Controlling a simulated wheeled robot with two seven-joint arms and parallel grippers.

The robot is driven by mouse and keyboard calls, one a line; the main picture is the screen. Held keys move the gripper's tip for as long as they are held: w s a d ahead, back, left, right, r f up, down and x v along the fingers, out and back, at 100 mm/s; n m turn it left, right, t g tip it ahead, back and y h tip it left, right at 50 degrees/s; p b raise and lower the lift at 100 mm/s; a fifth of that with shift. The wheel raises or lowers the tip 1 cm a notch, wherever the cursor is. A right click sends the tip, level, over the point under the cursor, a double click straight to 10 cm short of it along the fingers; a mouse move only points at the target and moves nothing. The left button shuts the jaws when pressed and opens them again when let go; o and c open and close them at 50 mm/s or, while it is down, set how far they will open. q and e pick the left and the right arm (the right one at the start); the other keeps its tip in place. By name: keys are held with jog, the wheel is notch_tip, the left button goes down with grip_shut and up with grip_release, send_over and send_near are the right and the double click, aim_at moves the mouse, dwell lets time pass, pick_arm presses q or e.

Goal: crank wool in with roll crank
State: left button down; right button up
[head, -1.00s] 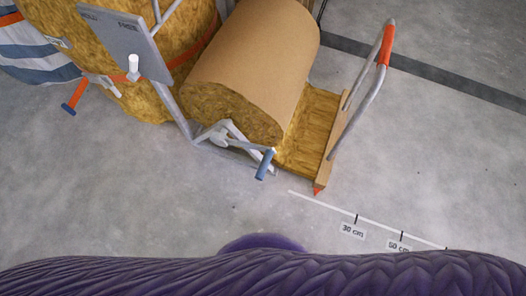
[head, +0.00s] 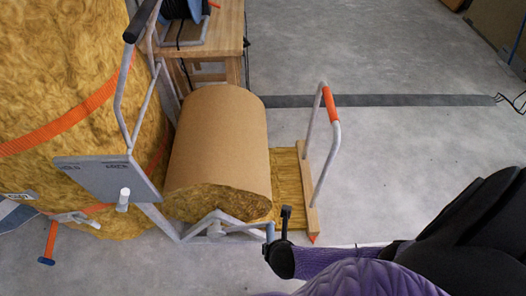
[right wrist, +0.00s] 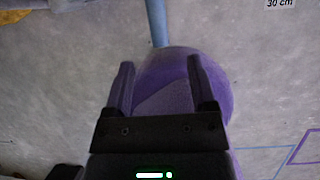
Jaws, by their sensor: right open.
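The wool roll (head: 220,145), wrapped in brown paper, lies in a grey frame, with a yellow wool strip (head: 287,180) running out to its right. The roll crank (head: 228,227) is a grey arm at the roll's near end with a blue handle (head: 270,232). My right gripper (head: 277,230) is open at this handle. In the right wrist view, the blue handle (right wrist: 156,22) shows ahead, in line with the gap between the open fingers (right wrist: 162,75); I cannot tell whether they touch it. My left gripper is not in view.
A wooden batten (head: 308,200) with a grey hoop and orange grip (head: 329,103) ends the strip. A grey sign plate (head: 108,178) with a white knob stands left of the roll. A large strapped wool bale (head: 60,90) fills the left.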

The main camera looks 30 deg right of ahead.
jog(key=b+x, duration=0.8)
jog(key=x, duration=0.2)
jog(key=shift+w+a+r, duration=0.1)
jog(key=shift+w, duration=0.05)
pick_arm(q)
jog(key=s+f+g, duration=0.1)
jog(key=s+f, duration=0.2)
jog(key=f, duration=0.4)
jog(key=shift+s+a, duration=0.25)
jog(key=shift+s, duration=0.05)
pick_arm(e)
jog(key=shift+r, duration=0.1)
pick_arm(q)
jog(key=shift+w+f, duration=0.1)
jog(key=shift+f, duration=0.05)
pick_arm(e)
jog(key=shift+c, duration=0.2)
jog(key=c, duration=0.7)
jog(key=shift+c, duration=1.2)
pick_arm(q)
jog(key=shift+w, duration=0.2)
pick_arm(e)
grip_shut()
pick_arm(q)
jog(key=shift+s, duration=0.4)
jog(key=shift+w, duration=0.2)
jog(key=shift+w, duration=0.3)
